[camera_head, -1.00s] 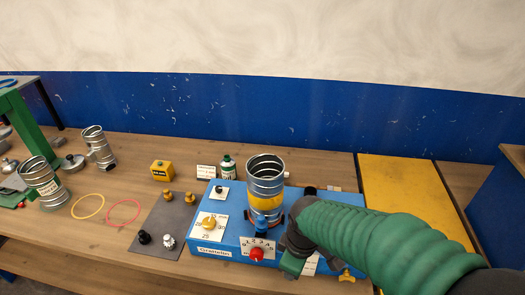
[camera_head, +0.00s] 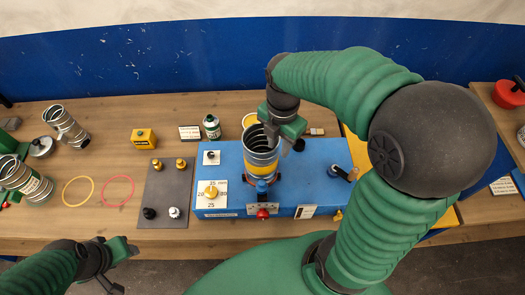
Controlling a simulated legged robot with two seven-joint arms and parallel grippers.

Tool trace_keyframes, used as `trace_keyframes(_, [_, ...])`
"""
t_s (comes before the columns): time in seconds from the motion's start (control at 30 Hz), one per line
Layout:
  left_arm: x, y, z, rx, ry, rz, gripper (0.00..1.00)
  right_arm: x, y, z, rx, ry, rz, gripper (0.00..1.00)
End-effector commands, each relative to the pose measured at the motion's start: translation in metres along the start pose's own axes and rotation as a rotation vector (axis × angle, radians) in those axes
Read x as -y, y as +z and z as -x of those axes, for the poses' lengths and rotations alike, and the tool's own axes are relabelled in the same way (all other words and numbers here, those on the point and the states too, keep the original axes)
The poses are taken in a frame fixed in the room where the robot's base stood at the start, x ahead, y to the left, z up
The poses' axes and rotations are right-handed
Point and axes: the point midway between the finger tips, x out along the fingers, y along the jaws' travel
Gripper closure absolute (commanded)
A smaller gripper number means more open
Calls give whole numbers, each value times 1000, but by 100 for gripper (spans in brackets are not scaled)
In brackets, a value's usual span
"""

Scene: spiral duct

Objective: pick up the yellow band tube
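The yellow band tube (camera_head: 261,146) is a ribbed silver metal tube with a yellow band low on it. It stands upright on the blue machine (camera_head: 231,160). My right gripper (camera_head: 280,124) reaches down from above at the tube's upper right rim. One green finger shows just outside the rim; the other is mostly hidden, so its grip on the wall is unclear. My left gripper (camera_head: 119,267) is low at the left, off the front of the bench, with its fingers apart and empty.
The machine carries a yellow dial (camera_head: 211,191) and a red knob (camera_head: 262,214). A grey mat (camera_head: 167,187) with small knobs lies left of it. Yellow (camera_head: 78,191) and red (camera_head: 117,191) rings lie farther left, near other metal tubes (camera_head: 66,127). A green-and-white can (camera_head: 212,127) stands behind.

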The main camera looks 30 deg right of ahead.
Motion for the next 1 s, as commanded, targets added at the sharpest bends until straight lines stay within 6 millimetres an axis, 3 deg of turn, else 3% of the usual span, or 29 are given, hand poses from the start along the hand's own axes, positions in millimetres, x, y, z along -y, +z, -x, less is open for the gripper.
trace_keyframes(0.43, [0,-4,14,-1,0,0,53,-2,5,-66,-8,-3,-1,70])
trace_keyframes(0.67, [0,-4,14,-1,0,0,53,-4,3,-72,-4,0,-1,70])
trace_keyframes(0.9, [0,-4,14,0,0,0,53,-5,1,-71,-2,-1,-1,98])
trace_keyframes(1.0, [0,-4,14,0,0,1,53,-4,3,-71,-3,0,-1,100])
